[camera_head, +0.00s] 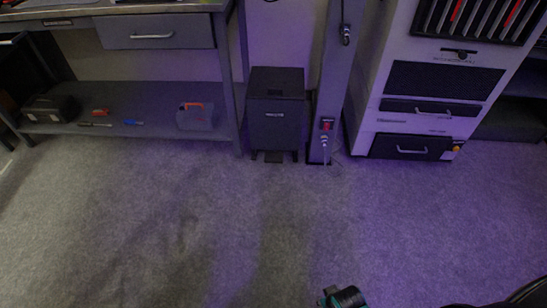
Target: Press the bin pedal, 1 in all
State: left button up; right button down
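The bin (277,112) is a dark, upright box with a small label on its front. It stands on the carpet between the workbench and a grey column, and its lid looks closed. Its pedal (274,157) is a small dark plate low at the front, between the bin's feet. A dark gripper part with teal marks, apparently my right gripper (335,295), shows at the bottom edge, well in front of the bin and apart from it. Its fingers are too cut off to tell their state. My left gripper is not in view.
A workbench (130,88) with a drawer and a lower shelf of tools stands left of the bin. The column (331,80) with a red switch and a cable stands close on its right. A white cabinet (370,125) is further right. The carpet in front is clear.

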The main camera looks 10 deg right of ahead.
dwell(0.7)
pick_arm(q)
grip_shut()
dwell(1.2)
